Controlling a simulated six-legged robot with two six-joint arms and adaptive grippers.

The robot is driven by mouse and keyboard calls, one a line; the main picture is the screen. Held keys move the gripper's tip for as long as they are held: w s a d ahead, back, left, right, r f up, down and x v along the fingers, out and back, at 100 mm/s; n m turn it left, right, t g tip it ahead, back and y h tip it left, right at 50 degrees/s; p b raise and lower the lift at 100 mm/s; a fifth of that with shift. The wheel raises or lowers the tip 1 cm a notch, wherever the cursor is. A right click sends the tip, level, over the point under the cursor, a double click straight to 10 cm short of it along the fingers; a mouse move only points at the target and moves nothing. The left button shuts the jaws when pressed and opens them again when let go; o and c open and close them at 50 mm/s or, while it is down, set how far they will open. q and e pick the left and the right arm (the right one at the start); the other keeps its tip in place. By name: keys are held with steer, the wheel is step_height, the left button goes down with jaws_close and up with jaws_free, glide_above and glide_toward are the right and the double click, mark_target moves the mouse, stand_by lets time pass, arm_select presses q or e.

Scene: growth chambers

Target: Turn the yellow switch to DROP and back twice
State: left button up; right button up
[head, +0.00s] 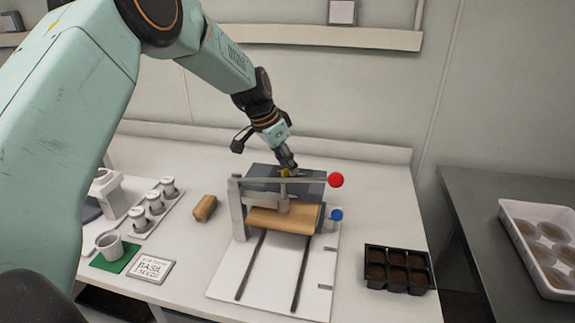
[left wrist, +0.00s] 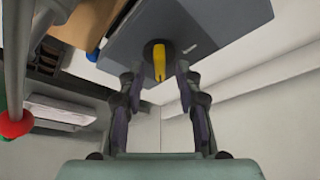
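The yellow switch (left wrist: 159,62) is a small lever on a dark round base. It is mounted on the dark grey box (left wrist: 205,22). In the head view a bit of the yellow switch (head: 285,172) shows at the top of the grey box (head: 262,172), mostly hidden by my gripper. My left gripper (head: 287,164) is right above it. In the left wrist view my left gripper (left wrist: 160,78) is open, with one finger on each side of the switch and gaps between. No DROP marking can be read. My right gripper is not in view.
A press frame with a red knob (head: 336,180) and blue knob (head: 337,215) stands in front of the box, holding a wooden block (head: 284,218). A black cell tray (head: 397,268), a tan block (head: 205,208) and a label card (head: 152,268) lie nearby.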

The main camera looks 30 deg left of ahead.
arm_select(q)
steer(key=v, duration=1.1)
